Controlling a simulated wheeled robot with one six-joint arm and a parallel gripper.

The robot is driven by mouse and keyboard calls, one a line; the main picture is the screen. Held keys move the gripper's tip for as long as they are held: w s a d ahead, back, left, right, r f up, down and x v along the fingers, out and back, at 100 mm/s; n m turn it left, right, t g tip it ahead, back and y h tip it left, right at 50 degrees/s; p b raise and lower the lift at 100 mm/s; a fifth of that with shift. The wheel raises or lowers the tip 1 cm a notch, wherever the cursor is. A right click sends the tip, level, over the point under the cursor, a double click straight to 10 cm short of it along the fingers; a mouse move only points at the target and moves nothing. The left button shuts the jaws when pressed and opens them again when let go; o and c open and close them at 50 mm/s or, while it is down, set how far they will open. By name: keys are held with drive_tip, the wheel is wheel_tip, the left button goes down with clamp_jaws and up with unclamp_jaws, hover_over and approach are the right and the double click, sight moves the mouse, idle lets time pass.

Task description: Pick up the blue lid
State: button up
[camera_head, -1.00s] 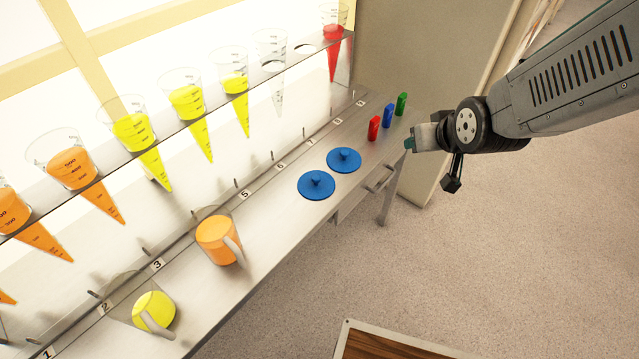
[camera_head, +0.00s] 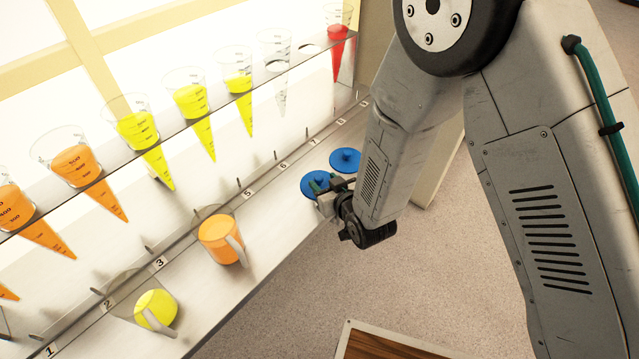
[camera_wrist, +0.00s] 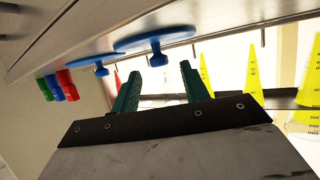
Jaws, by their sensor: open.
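Two round blue lids with knobs lie flat on the metal shelf. The nearer blue lid (camera_head: 313,182) is partly covered by my gripper in the head view. The farther blue lid (camera_head: 345,159) lies just beyond it. In the wrist view the nearer lid (camera_wrist: 155,40) has its knob close ahead of my fingertips, between them and a little to one side. The farther lid (camera_wrist: 100,60) is left of it there. My gripper (camera_head: 318,183) has its two green fingers (camera_wrist: 160,78) apart, with nothing between them.
An orange jug (camera_head: 216,240) and a yellow flask (camera_head: 154,309) stand on the shelf to the left. Conical measuring cups hang in a clear rack (camera_head: 215,104) behind. Small red (camera_wrist: 65,82), blue and green objects stand beyond the lids.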

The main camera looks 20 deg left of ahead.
sight(319, 177)
drive_tip(key=x, duration=0.4)
drive_tip(key=shift+w+a+f, duration=0.15)
drive_tip(key=shift+f, duration=0.05)
clamp_jaws()
drive_tip(key=shift+r, duration=0.15)
